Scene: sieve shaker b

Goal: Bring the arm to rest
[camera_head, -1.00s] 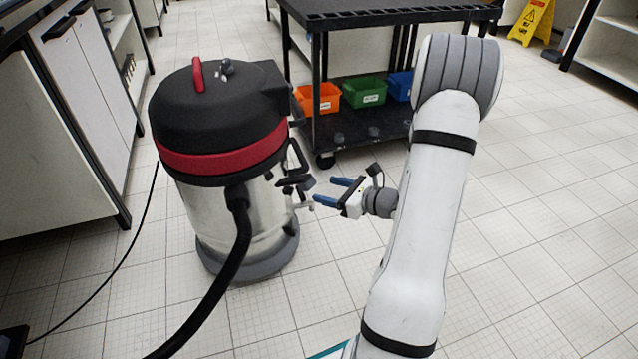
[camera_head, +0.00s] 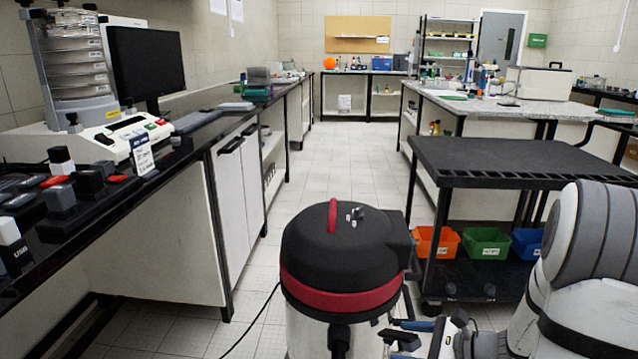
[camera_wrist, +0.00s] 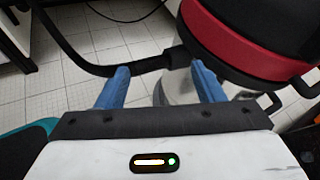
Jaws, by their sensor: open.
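My gripper (camera_head: 404,332) is at the lower right of the head view, just right of the vacuum cleaner (camera_head: 340,255). In the wrist view its two blue fingers (camera_wrist: 161,76) are spread apart with nothing gripped between them. The vacuum's black hose and steel drum lie beyond the fingers there. I cannot tell whether a finger touches the vacuum. My arm is bent at the right edge of the head view, partly cut off.
A black cart (camera_head: 520,160) with orange, green and blue bins stands behind my arm. A bench (camera_head: 165,150) with a sieve shaker (camera_head: 80,90) runs along the left. Clear floor (camera_head: 355,160) leads back between the benches.

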